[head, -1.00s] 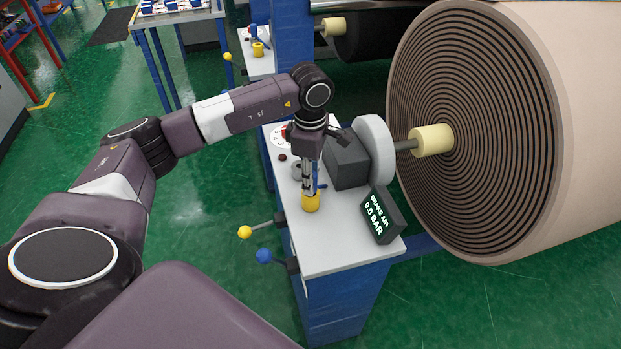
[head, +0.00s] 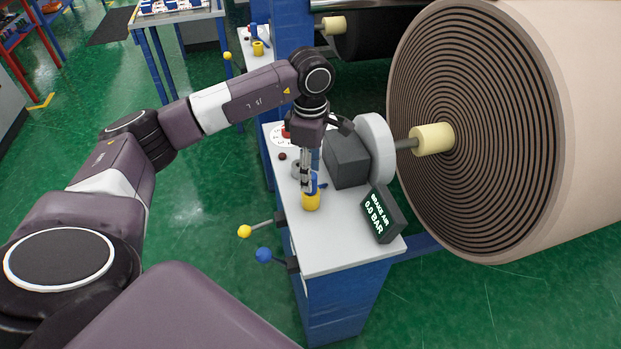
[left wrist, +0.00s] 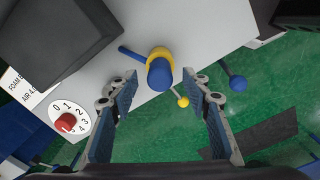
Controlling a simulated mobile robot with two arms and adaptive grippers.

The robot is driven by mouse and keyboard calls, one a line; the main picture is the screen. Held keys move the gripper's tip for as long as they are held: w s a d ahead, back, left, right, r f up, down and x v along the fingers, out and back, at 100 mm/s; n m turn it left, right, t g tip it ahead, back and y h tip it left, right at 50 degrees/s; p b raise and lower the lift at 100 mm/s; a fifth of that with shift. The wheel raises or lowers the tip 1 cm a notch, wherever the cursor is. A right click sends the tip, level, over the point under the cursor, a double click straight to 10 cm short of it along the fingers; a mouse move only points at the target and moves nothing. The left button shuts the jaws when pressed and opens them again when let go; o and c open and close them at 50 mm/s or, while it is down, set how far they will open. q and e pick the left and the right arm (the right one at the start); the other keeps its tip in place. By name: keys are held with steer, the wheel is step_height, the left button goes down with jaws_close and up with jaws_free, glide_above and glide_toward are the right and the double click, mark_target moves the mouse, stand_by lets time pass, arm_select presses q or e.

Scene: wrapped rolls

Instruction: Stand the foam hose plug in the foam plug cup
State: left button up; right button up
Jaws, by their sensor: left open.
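The blue foam hose plug (left wrist: 160,76) stands in the yellow foam plug cup (left wrist: 158,53), with its round end rising out of the cup's ring. A thin blue rod (left wrist: 131,54) shows beside the cup. In the head view the plug (head: 314,180) is partly hidden by my fingers, above the cup (head: 311,201) on the grey bench top. My left gripper (head: 307,186) points down over the plug. In the left wrist view the left gripper (left wrist: 160,95) is open, its fingers apart on either side with nothing between the pads. My right gripper is not in view.
The bench top (head: 332,252) also carries a dark box (head: 346,158), a brake air display (head: 381,213) and a red dial knob (left wrist: 65,122). Yellow (head: 245,232) and blue (head: 264,255) ball levers stick out at its side. A large wrapped roll (head: 480,130) stands at the right.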

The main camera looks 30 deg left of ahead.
arm_select(q)
step_height(320, 180, up, 9)
stand_by(0.3)
stand_by(0.5)
